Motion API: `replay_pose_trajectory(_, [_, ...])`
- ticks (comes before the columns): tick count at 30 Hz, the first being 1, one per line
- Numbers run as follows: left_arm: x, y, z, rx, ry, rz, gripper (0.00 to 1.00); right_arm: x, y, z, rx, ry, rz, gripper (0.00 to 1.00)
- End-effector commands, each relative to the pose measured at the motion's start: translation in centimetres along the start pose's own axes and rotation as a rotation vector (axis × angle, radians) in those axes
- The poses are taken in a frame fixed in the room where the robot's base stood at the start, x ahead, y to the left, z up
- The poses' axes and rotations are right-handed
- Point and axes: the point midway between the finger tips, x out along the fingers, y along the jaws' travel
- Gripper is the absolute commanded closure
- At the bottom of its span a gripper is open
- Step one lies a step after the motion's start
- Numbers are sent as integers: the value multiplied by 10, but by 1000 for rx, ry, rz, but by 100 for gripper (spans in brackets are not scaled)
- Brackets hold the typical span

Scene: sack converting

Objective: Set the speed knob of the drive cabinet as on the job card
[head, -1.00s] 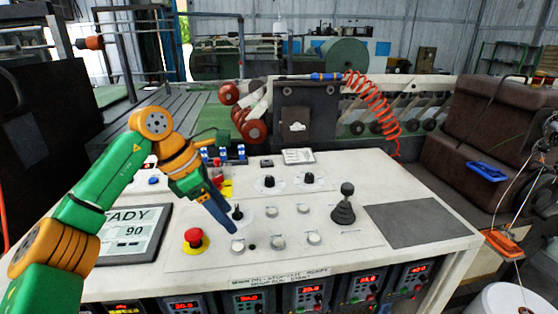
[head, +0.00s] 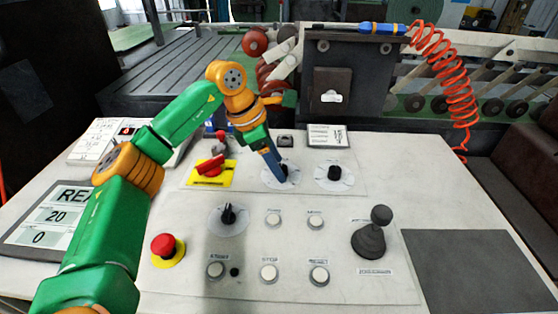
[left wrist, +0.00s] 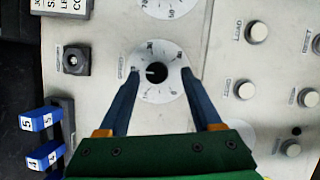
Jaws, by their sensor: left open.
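The speed knob (left wrist: 155,73) is small and black, on a round white dial (left wrist: 171,91) marked SPEED in the left wrist view. In the head view this dial (head: 268,182) is the left one of the upper pair. My left gripper (left wrist: 160,71) is open, its blue fingers on either side of the knob with gaps between. In the head view the left gripper (head: 281,181) points down at the dial and partly hides the knob. A printed card (head: 327,136) lies behind the dials; its text is too small to read. My right gripper is not in view.
A second dial knob (head: 334,172) stands to the right. Nearer are another knob (head: 229,214), several white buttons, a black joystick (head: 371,236) and a red mushroom button (head: 164,245). A red handle on a yellow plate (head: 211,173) is to the left. A dark mat (head: 465,270) is clear.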

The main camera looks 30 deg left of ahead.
Motion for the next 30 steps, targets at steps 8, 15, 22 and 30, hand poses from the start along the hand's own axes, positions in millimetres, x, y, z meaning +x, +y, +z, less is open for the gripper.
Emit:
replay_pose_trajectory(8, [6, 0, 0, 1, -1, 0, 34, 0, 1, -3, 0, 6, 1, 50])
replay_pose_trajectory(15, [6, 0, 0, 1, -1, -1, 93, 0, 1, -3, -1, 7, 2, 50])
replay_pose_trajectory(22, [6, 0, 0, -4, 0, 2, 100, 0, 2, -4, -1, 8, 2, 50])
replay_pose_trajectory(30, [8, -1, 0, -99, 4, 42, 100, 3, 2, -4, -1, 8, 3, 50])
